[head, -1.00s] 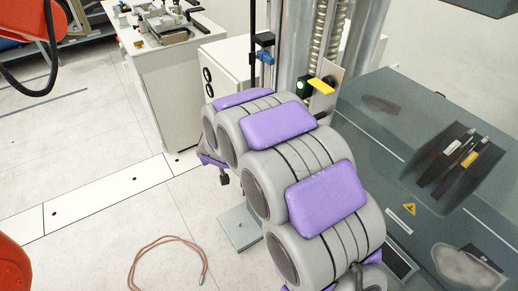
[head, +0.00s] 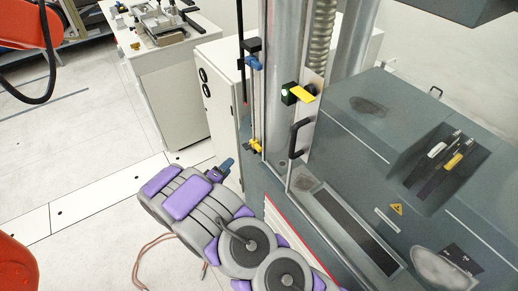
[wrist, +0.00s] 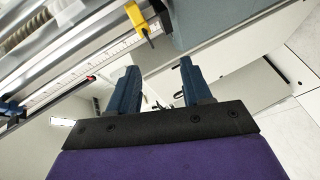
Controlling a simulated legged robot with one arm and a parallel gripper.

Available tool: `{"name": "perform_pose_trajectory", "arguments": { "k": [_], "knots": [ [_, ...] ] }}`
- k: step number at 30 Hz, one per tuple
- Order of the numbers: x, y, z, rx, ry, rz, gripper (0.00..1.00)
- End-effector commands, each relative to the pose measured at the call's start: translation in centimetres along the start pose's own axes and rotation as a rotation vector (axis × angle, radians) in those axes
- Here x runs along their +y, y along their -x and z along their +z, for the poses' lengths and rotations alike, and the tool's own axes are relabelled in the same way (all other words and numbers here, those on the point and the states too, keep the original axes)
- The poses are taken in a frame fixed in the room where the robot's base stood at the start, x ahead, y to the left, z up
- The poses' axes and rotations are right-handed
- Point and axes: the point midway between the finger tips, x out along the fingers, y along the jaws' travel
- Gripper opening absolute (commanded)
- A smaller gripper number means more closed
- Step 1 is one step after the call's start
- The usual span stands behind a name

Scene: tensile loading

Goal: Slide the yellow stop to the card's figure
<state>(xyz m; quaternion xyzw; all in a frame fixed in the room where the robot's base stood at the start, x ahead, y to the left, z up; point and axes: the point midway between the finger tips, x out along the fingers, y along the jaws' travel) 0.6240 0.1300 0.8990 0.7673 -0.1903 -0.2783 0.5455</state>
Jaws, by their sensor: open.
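The yellow stop (head: 255,146) sits low on the upright rail at the machine's left front edge. In the wrist view the yellow stop (wrist: 139,20) is on a rail beside a marked scale (wrist: 85,65), above my fingers in the picture and apart from them. A blue stop (head: 254,62) is higher on the same rail; it also shows at the left edge of the wrist view (wrist: 10,108). My gripper (head: 222,168) is open and empty, just left of and below the yellow stop in the head view. I cannot make out a card with a readable figure.
The grey machine (head: 350,130) fills the right side, with a black handle (head: 298,138) and a yellow lever (head: 303,93) near the rail. A white cabinet (head: 217,95) stands behind the rail. A bench with tools (head: 160,60) is at the back left.

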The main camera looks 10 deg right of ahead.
Motion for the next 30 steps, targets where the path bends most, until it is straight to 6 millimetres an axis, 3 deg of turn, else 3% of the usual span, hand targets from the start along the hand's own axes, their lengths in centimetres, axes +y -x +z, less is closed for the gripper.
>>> {"name": "perform_pose_trajectory", "arguments": {
  "k": [6, 14, 20, 30],
  "knots": [
    [-0.8, 1.7, 2.9, -0.065, 0.165, 0.157, 0.49],
    [-0.2, 1.8, 4.9, -0.100, 0.232, 0.224, 0.49],
    [0.2, -0.1, 5.1, -0.104, 0.233, 0.227, 0.49],
    [1.2, -5.4, 5.1, -0.104, 0.237, 0.231, 0.49]
  ]
}}
